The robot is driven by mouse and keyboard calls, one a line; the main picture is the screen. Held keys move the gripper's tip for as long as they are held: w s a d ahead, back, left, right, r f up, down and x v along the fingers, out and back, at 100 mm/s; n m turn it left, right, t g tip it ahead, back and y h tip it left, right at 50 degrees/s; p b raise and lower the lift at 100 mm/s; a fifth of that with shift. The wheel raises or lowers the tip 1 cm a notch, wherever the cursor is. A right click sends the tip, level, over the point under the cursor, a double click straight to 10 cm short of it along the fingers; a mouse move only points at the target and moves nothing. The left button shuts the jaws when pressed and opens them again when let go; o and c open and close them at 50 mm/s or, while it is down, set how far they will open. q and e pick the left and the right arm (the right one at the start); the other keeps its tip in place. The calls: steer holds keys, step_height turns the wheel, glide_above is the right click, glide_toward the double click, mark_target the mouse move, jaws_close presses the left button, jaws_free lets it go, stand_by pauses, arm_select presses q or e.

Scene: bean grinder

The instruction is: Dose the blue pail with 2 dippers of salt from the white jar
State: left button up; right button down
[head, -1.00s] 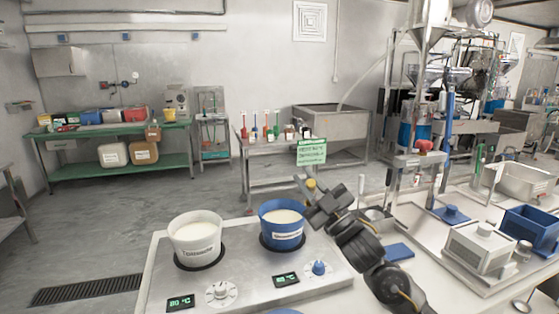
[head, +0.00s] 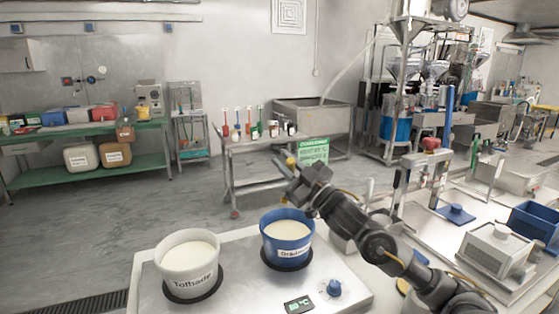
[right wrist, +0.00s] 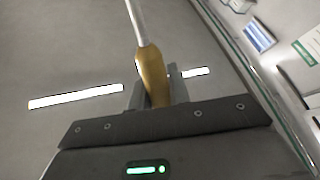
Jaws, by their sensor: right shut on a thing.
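The blue pail (head: 287,252) stands upright on a dark round plate on the steel bench unit, with pale contents. A white tub (head: 188,281), seemingly the white jar, stands to its left with similar pale contents. My right gripper (head: 293,171) is above and behind the blue pail in the picture. It is shut on a yellow handle (right wrist: 153,76), which also shows as a yellow end in the head view (head: 290,160). A thin pale rod (right wrist: 137,22) runs from the handle out of the right wrist view; its far end is hidden. My left gripper is not in view.
The steel bench unit (head: 235,270) has a green display (head: 299,305) and a blue knob (head: 334,288) in front of the blue pail. A blue bin (head: 535,222) and a boxy white device (head: 492,251) are at right.

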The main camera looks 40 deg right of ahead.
steer(key=shift+s+r, duration=0.1)
steer(key=shift+s, duration=0.05)
steer(key=shift+s+d+r, duration=0.1)
steer(key=shift+s, duration=0.05)
steer(key=shift+d+r+p, duration=0.2)
steer(key=shift+p, duration=0.25)
arm_select(q)
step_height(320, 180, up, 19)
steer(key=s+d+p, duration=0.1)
steer(key=p, duration=1.7)
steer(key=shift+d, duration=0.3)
arm_select(e)
steer(key=w+d+r+m+g+h, duration=0.2)
steer(key=w+d+r+m+g, duration=0.1)
steer(key=w+d+m, duration=0.3)
steer(key=shift+w+d+r+m+g+h, duration=0.2)
steer(key=shift+w+d+m+g+h, duration=0.15)
steer(key=shift+w+d+g, duration=0.5)
steer(key=shift+w+a, duration=0.2)
steer(key=shift+a, duration=0.1)
